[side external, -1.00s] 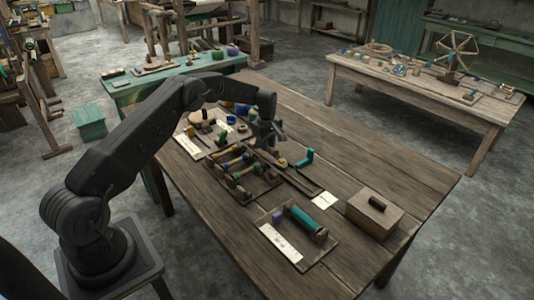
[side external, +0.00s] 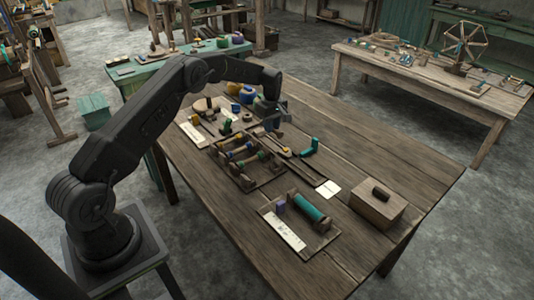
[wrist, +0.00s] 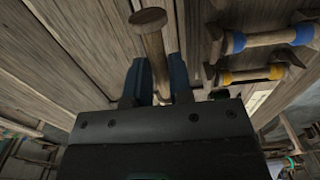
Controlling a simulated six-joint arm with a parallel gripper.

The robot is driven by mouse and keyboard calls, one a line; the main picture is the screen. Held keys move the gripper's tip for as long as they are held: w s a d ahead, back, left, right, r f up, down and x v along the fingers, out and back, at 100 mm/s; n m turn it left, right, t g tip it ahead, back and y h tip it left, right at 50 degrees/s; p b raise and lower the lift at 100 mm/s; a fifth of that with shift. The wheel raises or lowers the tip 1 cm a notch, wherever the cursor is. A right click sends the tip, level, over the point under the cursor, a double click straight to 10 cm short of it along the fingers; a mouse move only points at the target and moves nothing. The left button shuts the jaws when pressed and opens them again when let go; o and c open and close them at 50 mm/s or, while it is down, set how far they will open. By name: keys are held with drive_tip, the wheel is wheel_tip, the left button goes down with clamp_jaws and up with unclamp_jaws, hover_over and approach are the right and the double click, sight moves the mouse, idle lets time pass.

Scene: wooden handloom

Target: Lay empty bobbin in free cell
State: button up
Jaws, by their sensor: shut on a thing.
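My gripper (wrist: 158,85) is shut on a bare wooden bobbin (wrist: 151,40), which shows between the two dark fingers in the wrist view. In the side external view my gripper (side external: 270,118) is over the far half of the table, and the held bobbin is hard to make out there. The divided wooden tray (side external: 272,184) lies nearer the camera, with several bobbins wound in coloured thread across it. In the wrist view a blue bobbin (wrist: 270,38) and a yellow bobbin (wrist: 250,75) lie to the right of my gripper. I cannot tell which cell is free.
A teal angled piece (side external: 309,148) and a white card (side external: 328,189) lie right of the divided tray. A wooden box (side external: 376,209) with a dark handle and a board holding a teal bobbin (side external: 309,212) stand nearer. Blue and yellow items (side external: 246,96) crowd the far end.

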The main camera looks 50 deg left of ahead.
drive_tip(key=s+d+r+m, duration=0.3)
drive_tip(key=s+d+m, duration=0.9)
drive_tip(key=m, duration=0.6)
drive_tip(key=shift+s+a+f, duration=0.1)
drive_tip(key=shift+s+f, duration=0.05)
drive_tip(key=shift+f, duration=0.8)
drive_tip(key=shift+s+a+f, duration=0.1)
drive_tip(key=shift+s+f, duration=0.05)
drive_tip(key=shift+f, duration=0.85)
drive_tip(key=shift+s+a+f, duration=0.1)
drive_tip(key=shift+s+f, duration=0.05)
drive_tip(key=shift+f, duration=0.8)
drive_tip(key=shift+f, duration=0.25)
drive_tip(key=shift+f, duration=0.25)
drive_tip(key=shift+f, duration=0.15)
drive_tip(key=o, duration=1.2)
drive_tip(key=shift+o, duration=0.2)
